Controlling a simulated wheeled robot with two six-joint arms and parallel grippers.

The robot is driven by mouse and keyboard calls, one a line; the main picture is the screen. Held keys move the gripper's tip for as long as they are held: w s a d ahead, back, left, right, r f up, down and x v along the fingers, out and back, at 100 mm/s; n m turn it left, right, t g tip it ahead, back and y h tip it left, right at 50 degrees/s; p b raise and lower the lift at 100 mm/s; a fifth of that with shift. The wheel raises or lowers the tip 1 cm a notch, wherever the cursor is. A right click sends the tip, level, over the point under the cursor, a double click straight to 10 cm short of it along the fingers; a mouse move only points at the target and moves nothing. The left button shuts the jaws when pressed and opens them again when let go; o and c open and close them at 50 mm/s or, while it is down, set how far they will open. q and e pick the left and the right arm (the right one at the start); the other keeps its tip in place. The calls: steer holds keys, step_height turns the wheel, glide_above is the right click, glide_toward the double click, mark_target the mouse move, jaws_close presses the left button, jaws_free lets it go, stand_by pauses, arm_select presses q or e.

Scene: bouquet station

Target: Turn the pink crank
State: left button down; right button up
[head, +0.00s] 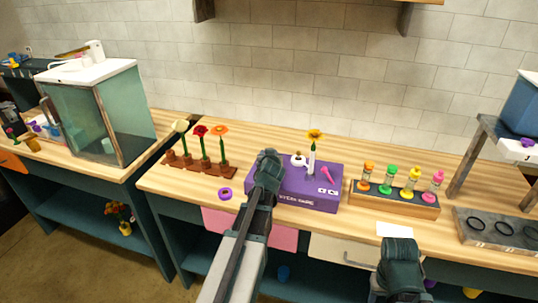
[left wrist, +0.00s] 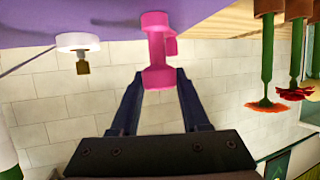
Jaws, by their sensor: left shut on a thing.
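The pink crank (left wrist: 157,50) shows in the left wrist view, mounted on the purple box. My left gripper (left wrist: 160,82) is shut on the crank's handle end, with one dark finger on each side of it. In the head view my left gripper (head: 268,158) is at the left end of the purple box (head: 305,205) and hides the crank. A white round part with a brass peg (left wrist: 82,62) is beside the crank. My right gripper (head: 400,248) is low at the front edge of the table, away from the box; its fingers are not clear.
A yellow flower (head: 315,134) stands in a white holder on the box, beside a pink lever (head: 326,174). A brown rack (head: 196,166) with several flowers is to the left. A purple ring (head: 225,193) lies near my left arm. A bottle rack (head: 394,202) is to the right.

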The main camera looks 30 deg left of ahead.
arm_select(q)
steer(key=shift+a+m+t+h, duration=0.1)
steer(key=shift+m+t+h, duration=0.5)
steer(key=shift+m+h, duration=1.4)
steer(key=shift+h, duration=0.2)
steer(key=shift+s+m+t+h, duration=0.1)
steer(key=shift+m+t+h, duration=0.2)
steer(key=shift+m+h, duration=0.35)
steer(key=shift+c, duration=2)
jaws_free()
